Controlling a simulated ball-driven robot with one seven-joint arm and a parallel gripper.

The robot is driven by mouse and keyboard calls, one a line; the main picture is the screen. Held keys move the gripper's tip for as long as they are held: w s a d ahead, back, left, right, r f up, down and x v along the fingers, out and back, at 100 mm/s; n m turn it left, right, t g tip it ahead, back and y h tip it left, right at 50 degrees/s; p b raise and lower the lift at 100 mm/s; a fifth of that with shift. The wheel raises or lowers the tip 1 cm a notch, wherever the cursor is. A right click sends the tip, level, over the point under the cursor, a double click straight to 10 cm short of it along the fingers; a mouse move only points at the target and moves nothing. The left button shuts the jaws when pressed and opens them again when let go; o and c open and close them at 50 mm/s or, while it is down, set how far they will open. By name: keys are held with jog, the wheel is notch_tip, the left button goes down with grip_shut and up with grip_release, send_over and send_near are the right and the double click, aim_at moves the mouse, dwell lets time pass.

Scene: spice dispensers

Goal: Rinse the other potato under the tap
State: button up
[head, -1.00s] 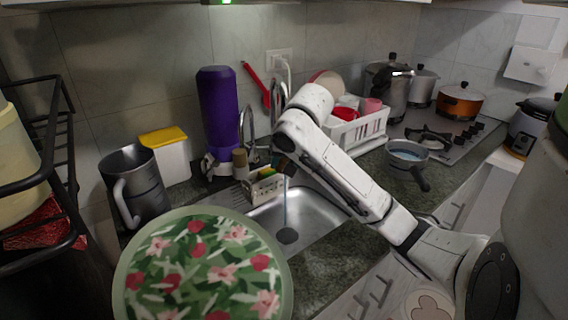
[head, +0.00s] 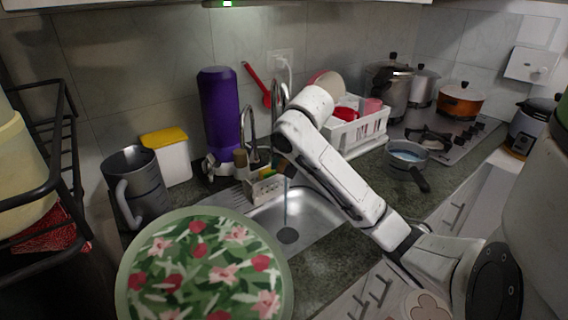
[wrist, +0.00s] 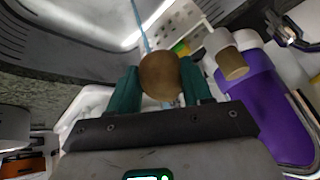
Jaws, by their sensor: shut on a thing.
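In the wrist view a round brown potato (wrist: 160,76) sits between the two green fingers of my gripper (wrist: 160,90), which is shut on it. A thin blue stream of water (wrist: 140,22) shows just beyond the potato; I cannot tell whether it touches it. In the head view the tap (head: 247,130) stands behind the steel sink (head: 312,218), and the stream (head: 286,205) falls towards the drain. My arm reaches over the sink from the right and hides my gripper and the potato there.
A sponge caddy (head: 265,188) stands at the sink's back left edge, near the purple bottle (head: 220,110). A white dish rack (head: 358,134) is behind my arm. A floral round tray (head: 205,268) fills the front left. A grey jug (head: 137,185) stands left.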

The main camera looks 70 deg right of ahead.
jog(key=shift+s+d, duration=0.1)
jog(key=shift+s, duration=0.05)
jog(key=shift+s+d, duration=0.25)
jog(key=shift+s, duration=0.1)
dwell(0.4)
jog(key=s+a+p, duration=0.3)
jog(key=s+a, duration=0.1)
jog(key=a, duration=0.2)
jog(key=shift+s+a, duration=0.3)
dwell(0.4)
dwell(1.1)
jog(key=s+a+r+p, duration=0.3)
jog(key=a+r+p, duration=0.1)
jog(key=p, duration=0.3)
jog(key=shift+p, duration=0.35)
